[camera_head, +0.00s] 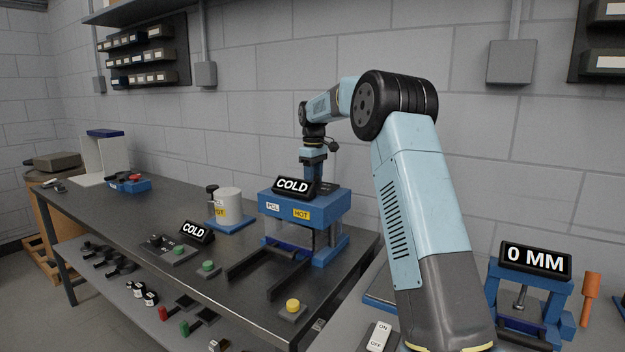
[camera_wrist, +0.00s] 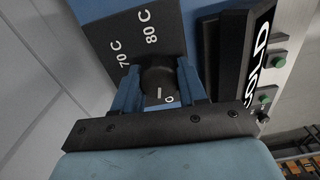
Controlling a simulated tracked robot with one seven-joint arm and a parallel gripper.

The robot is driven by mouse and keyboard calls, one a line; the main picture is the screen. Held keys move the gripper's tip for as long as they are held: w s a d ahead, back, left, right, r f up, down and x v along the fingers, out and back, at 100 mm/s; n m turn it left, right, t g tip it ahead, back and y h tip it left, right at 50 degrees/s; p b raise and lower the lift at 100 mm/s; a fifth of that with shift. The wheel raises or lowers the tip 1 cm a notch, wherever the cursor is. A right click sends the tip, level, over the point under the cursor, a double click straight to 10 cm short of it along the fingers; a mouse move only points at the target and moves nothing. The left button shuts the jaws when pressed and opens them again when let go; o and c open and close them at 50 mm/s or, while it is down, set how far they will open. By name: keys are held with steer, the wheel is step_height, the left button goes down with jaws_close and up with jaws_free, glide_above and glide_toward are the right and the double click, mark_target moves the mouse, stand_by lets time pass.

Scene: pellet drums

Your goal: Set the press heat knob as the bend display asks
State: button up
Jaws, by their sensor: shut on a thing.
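The blue press (camera_head: 305,205) stands on the dark bench and its display (camera_head: 292,186) reads COLD. In the wrist view, a dark round heat knob (camera_wrist: 158,77) sits on a dark plate marked 70 C, 80 C and a 0-like mark. The knob's white line points toward the 0-like mark. My gripper (camera_wrist: 159,84) is shut on the knob, one blue finger on each side. In the head view, my arm reaches down to the press top, and the COLD display hides the knob. The bend display (camera_head: 535,261) on a blue bender at right reads 0 MM.
The press's COLD display (camera_wrist: 255,60) stands close beside my gripper in the wrist view. A white canister (camera_head: 229,204) stands left of the press. Another COLD sign (camera_head: 196,231) and green buttons sit in front of it. A grey wall is behind.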

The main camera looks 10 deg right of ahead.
steer(key=m, duration=0.4)
steer(key=shift+r+m, duration=0.15)
steer(key=shift+m, duration=2.05)
steer(key=o, duration=1.1)
steer(key=shift+c, duration=0.2)
step_height(320, 180, up, 14)
steer(key=shift+f, duration=0.25)
